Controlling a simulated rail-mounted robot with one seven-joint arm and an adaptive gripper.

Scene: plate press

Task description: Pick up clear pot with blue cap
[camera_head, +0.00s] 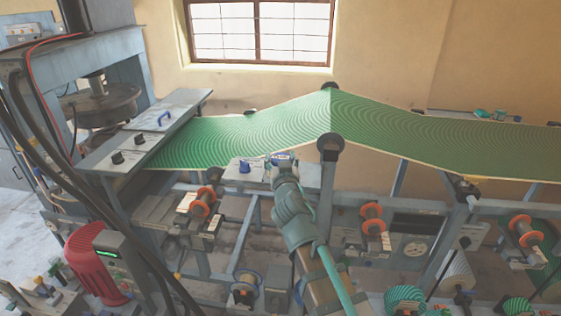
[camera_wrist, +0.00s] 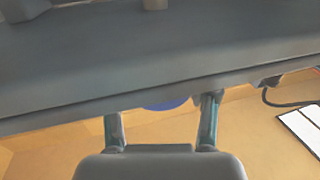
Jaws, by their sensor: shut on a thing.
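My gripper (camera_head: 281,166) is at a small grey shelf below the green web in the head view. A bit of blue, likely the blue cap of the clear pot (camera_head: 281,158), shows at its fingertips. In the wrist view, a rounded blue edge (camera_wrist: 166,105) shows between the two fingers. Most of that thing is hidden behind a grey beam, which also covers the fingertips. The gripper is shut on it. I cannot make out the clear body of the pot, or whether it touches the shelf.
Another small blue object (camera_head: 245,167) stands on the shelf just left of my gripper. The green patterned web (camera_head: 330,125) runs above and behind it over dark rollers. A grey beam (camera_wrist: 150,50) crosses close in the wrist view. Orange-ended spools (camera_head: 204,200) sit lower left.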

